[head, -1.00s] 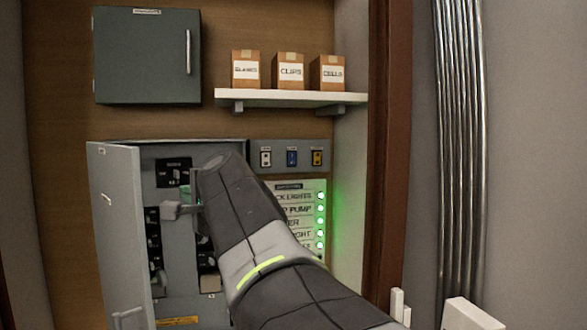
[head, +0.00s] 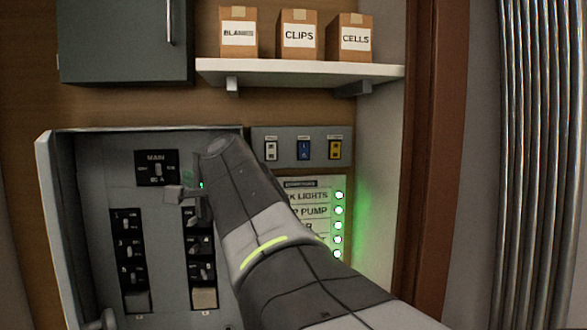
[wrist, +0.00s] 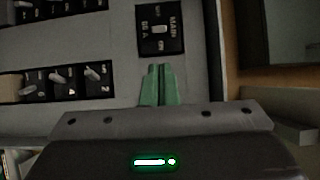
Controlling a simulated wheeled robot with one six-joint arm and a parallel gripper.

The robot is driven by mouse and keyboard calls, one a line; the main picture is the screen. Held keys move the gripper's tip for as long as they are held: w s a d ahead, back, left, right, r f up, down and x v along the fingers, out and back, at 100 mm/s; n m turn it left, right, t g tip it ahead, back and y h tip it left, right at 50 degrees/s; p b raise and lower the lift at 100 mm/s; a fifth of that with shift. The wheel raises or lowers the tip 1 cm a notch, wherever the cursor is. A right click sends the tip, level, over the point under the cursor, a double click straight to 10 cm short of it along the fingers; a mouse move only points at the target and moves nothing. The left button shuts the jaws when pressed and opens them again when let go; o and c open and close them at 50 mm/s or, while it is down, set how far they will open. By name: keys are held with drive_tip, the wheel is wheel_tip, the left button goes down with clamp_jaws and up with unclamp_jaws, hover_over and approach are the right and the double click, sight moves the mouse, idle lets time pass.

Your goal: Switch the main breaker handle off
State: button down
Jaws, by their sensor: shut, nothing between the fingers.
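The main breaker (head: 156,168) is a black block labelled MAIN at the top of the open grey panel. It also shows in the wrist view (wrist: 160,29), with a small pale handle (wrist: 159,29) across its middle. The handle's exact position is too small to read surely. My gripper (wrist: 160,68) has green fingers, shut together and empty. In the wrist view the fingertips lie just below the main breaker block, pointing at it, and do not appear to touch the handle. In the head view my arm hides most of the gripper, right of the breaker.
Two columns of small breakers (head: 130,250) sit below the main one. The panel door (head: 60,230) stands open at the left. Right of it are a switch plate (head: 303,148) and a board with several lit green lamps (head: 339,210). A shelf (head: 300,73) with three boxes is above.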

drive_tip(key=p, duration=0.3)
approach(165, 168)
drive_tip(key=x, duration=0.5)
drive_tip(key=shift+a, duration=0.15)
drive_tip(key=shift+s+b, duration=0.1)
drive_tip(key=shift+b, duration=0.45)
